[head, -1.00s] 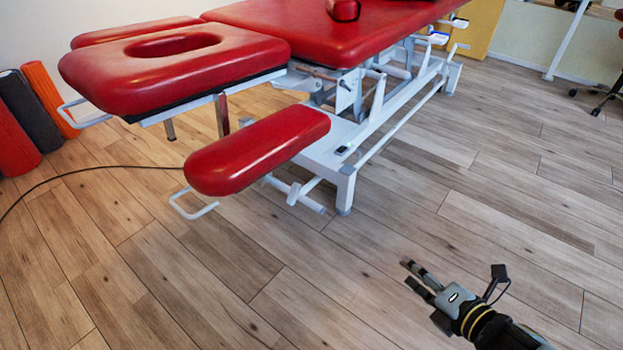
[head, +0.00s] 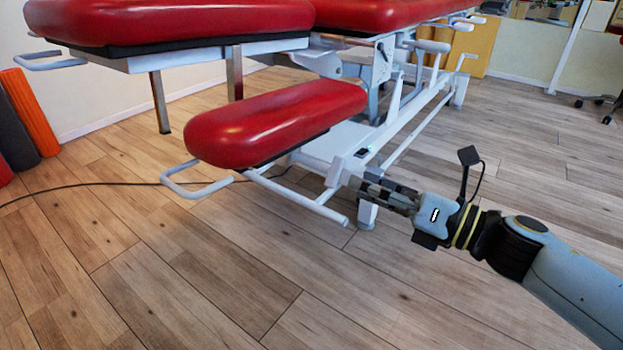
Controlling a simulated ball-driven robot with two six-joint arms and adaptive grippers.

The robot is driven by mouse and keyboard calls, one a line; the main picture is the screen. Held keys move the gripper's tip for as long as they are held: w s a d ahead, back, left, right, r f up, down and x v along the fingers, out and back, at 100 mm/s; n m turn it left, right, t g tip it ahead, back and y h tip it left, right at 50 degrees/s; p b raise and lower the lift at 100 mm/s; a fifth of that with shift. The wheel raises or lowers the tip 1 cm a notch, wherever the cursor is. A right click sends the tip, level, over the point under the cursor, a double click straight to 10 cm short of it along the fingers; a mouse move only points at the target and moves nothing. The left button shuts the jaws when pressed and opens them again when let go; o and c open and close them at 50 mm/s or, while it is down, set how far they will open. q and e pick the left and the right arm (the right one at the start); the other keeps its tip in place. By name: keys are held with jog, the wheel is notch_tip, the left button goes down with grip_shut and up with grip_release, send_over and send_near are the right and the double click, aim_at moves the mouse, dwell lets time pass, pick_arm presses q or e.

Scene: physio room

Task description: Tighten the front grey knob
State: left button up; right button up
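The red treatment table (head: 388,14) stands with its white frame across the upper middle of the head view. A red armrest pad (head: 275,122) hangs low at its near end on white tubes. A small light grey piece (head: 336,172) shows on the tube joint under the pad. It may be the front grey knob, but I cannot tell for sure. My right gripper (head: 356,188) points left, its fingertips just right of that piece in the picture. Contact is not clear. The fingers overlap, so their opening cannot be judged. My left gripper is not in view.
A white looped handle (head: 195,185) sticks out left of the armrest pad. A black cable (head: 110,184) lies on the wooden floor. Orange (head: 30,112) and dark rolls stand at the left wall. The floor in front is clear.

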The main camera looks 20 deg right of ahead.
aim_at(334, 173)
jog(key=b+x, duration=0.1)
jog(key=x, duration=0.8)
jog(key=shift+b, duration=0.3)
jog(key=shift+w+a+r, duration=0.1)
jog(key=shift+w+a, duration=0.3)
jog(key=shift+w, duration=0.1)
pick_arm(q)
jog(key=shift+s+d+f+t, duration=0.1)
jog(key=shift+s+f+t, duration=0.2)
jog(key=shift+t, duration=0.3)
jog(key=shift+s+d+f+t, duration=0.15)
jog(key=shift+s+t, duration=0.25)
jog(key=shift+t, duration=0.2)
pick_arm(e)
grip_shut()
